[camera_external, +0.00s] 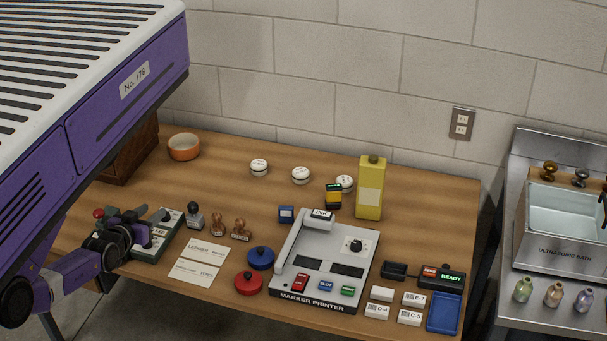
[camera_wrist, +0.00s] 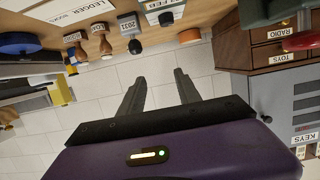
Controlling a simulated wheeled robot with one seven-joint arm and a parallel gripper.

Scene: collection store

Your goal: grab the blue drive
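No object is plainly marked as a drive. A small blue box (camera_external: 286,214) stands on the table just left of the printer and may be the blue drive. A round blue disc with a knob (camera_external: 260,258) lies nearer the front; it also appears dark blue at the left edge of the wrist view (camera_wrist: 18,42). My gripper (camera_external: 152,224) is at the table's left end, well left of both blue things. In the wrist view my gripper (camera_wrist: 158,84) has its fingers apart with nothing between them.
Stamps (camera_external: 240,230) and label cards (camera_external: 206,252) lie between my gripper and the blue things. The grey marker printer (camera_external: 305,291), a yellow bottle (camera_external: 370,190) and a blue tray (camera_external: 443,313) stand farther right. An orange bowl (camera_external: 184,147) is at the back left.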

